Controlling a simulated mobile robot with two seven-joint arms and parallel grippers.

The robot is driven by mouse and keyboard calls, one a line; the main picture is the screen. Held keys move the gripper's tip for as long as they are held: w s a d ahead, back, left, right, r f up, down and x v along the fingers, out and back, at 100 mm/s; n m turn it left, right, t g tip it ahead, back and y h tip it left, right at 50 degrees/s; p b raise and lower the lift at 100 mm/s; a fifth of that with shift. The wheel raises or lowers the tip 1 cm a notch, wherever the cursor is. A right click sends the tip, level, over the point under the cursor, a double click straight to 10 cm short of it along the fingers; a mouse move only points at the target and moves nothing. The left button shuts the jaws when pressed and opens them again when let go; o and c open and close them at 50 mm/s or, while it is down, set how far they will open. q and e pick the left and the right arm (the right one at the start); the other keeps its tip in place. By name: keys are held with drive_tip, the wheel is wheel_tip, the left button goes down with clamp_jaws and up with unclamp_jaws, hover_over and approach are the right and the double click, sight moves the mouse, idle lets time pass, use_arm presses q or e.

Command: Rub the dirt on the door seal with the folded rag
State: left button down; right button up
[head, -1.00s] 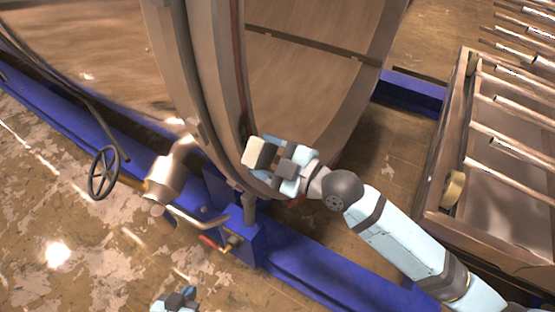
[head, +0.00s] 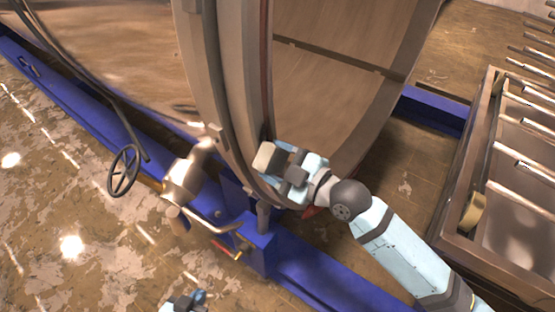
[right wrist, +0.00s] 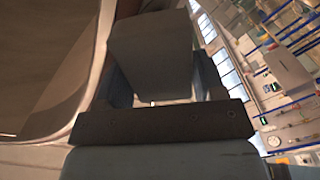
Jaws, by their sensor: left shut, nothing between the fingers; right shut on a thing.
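The folded rag (head: 264,157) is a small pale block held in my right gripper (head: 274,158), which is shut on it. The rag also shows in the right wrist view (right wrist: 152,62), large and dark between the fingers. The rag is at the lower part of the chamber's round rim; I cannot tell whether it touches. The door seal (head: 266,60) appears as a thin reddish line along the rim. No dirt on it can be made out. My left gripper (head: 187,300) is at the bottom edge of the head view, empty, away from the chamber, and only partly visible.
The blue base frame (head: 310,285) runs below the chamber. A handwheel (head: 123,171) and a metal valve pipe (head: 185,180) stand at the left. A cart with metal rods (head: 520,128) is at the right. The worn floor at the lower left is open.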

sight(277, 149)
drive_tip(key=shift+x, duration=0.85)
drive_tip(key=shift+w+d+f+b, duration=0.1)
drive_tip(key=shift+w+d+b, duration=0.7)
drive_tip(key=shift+w, duration=0.25)
drive_tip(key=shift+w+d, duration=0.45)
drive_tip(key=shift+w, duration=0.1)
drive_tip(key=shift+a+r+p, duration=0.1)
drive_tip(key=shift+r+p, duration=0.5)
drive_tip(key=shift+r, duration=0.45)
drive_tip(key=shift+s+a+p, duration=0.55)
drive_tip(key=shift+s+p, duration=0.1)
drive_tip(key=shift+s, duration=0.05)
drive_tip(key=shift+s+a+p, duration=0.55)
drive_tip(key=shift+s, duration=0.35)
drive_tip(key=shift+a+r+p, duration=0.1)
drive_tip(key=shift+r+p, duration=0.65)
drive_tip(key=shift+r, duration=0.1)
drive_tip(key=shift+w+d+f+b, duration=0.1)
drive_tip(key=shift+w+d+b, duration=0.3)
drive_tip(key=shift+w+d, duration=0.35)
drive_tip(key=shift+w+d+b, duration=0.35)
drive_tip(key=shift+w+d, duration=0.1)
drive_tip(key=shift+w, duration=0.45)
